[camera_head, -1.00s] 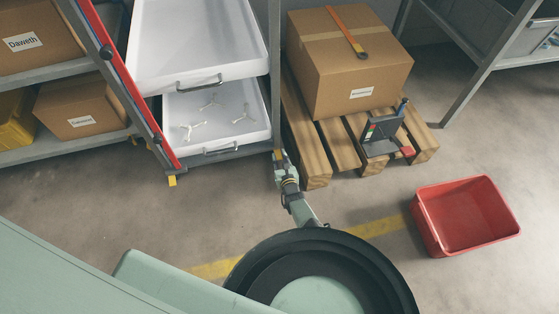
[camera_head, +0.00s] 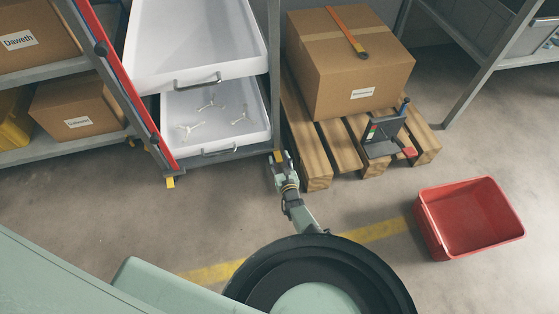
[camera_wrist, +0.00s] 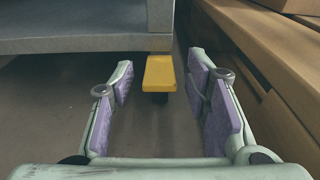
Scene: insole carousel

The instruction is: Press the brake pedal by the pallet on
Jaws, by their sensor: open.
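The yellow brake pedal (camera_head: 278,157) sticks out low at the foot of the rack post, beside the pallet (camera_head: 317,170). In the wrist view the pedal (camera_wrist: 159,73) is a yellow block on a dark stem, ahead of my gripper (camera_wrist: 162,80) and centred between its fingers. My gripper (camera_head: 280,171) is open and empty, with lilac pads facing each other. In the head view it is just in front of the pedal and partly overlaps it. A second yellow pedal (camera_head: 170,182) shows at the rack's left post.
The pallet's wooden side (camera_wrist: 262,85) runs close along the right of my gripper. It carries a cardboard box (camera_head: 345,75) and a dark stand (camera_head: 383,135) with a red tab. White trays (camera_head: 215,130) sit in the rack. A red bin (camera_head: 470,217) stands on the floor at right.

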